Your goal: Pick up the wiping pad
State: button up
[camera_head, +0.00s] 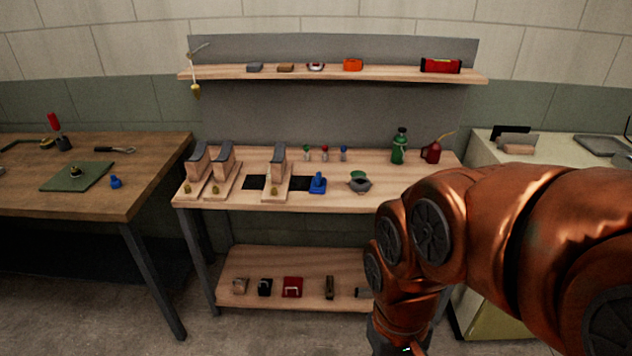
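I cannot tell for sure which thing is the wiping pad. Small block-like things that could be it are a grey block (255,68) and a tan block (286,68) on the upper shelf, and a pinkish block (518,149) on the light cabinet at the right. My copper-coloured arm comes in from the right and bends down to the bottom edge, in front of the bench's right part. My gripper lies below the picture, so its fingers do not show. No hold on anything is visible.
A wooden workbench (320,201) carries several wooden stands, blue tools, a green bottle (399,147) and a red oil can (432,152). Its lower shelf (260,302) holds small items. A brown table (60,207) stands left with a green mat (62,184). Floor at front left is clear.

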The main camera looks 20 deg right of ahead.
aim_at(318, 184)
jog(key=z, duration=1.25)
jog(key=i, duration=2)
jog(key=u, duration=3)
